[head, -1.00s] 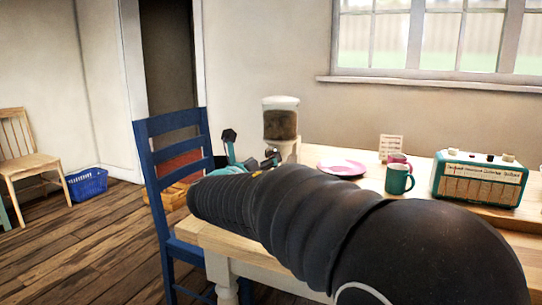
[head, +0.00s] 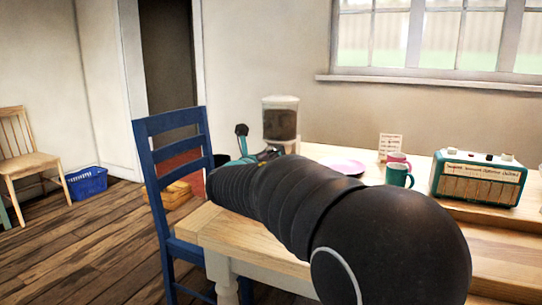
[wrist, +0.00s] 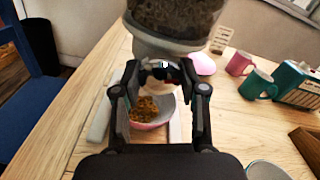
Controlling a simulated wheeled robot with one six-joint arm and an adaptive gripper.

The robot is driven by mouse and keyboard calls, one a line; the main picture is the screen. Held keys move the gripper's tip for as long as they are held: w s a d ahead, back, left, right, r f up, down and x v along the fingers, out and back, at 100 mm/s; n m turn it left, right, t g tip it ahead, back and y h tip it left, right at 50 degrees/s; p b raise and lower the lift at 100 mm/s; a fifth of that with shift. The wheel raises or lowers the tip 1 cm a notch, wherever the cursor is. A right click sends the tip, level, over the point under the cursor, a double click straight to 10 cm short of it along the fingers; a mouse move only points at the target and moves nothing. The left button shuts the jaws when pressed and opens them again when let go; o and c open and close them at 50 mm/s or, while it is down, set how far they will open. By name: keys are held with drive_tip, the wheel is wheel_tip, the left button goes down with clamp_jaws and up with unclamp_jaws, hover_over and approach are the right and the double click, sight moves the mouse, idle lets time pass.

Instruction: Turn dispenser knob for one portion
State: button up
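The dispenser (head: 281,120) stands on the table, a clear hopper of dark food on a pale body. Its lower hopper (wrist: 172,18) fills the top of the wrist view. A pink bowl (wrist: 168,106) with golden-brown cereal sits below it. My gripper (wrist: 161,72) is at the front of the dispenser, its two fingers either side of a small dark part with a white and red spot, apparently the knob. Whether the fingers press on it cannot be told.
A pink plate (head: 345,167), a teal mug (head: 398,175), a pink mug (wrist: 239,63), a small card (head: 390,146) and a teal radio (head: 478,178) stand to the right on the table. A blue chair (head: 174,178) is at the left edge. A blue basket (head: 86,183) is on the floor.

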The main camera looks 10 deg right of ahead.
drive_tip(key=shift+f+m+b, duration=0.1)
drive_tip(key=shift+m+b, duration=0.2)
drive_tip(key=shift+b, duration=0.1)
drive_tip(key=m+b, duration=0.2)
drive_tip(key=shift+f+b, duration=0.15)
drive_tip(key=shift+b, duration=0.2)
drive_tip(key=shift+w+a+r+m+b, duration=0.1)
drive_tip(key=shift+m+b, duration=0.7)
drive_tip(key=shift+m, duration=0.1)
drive_tip(key=shift+r+m+b, duration=0.1)
drive_tip(key=shift+m+b, duration=0.65)
drive_tip(key=shift+m, duration=0.15)
drive_tip(key=o, duration=1.2)
drive_tip(key=shift+c, duration=0.2)
drive_tip(key=v, duration=1.2)
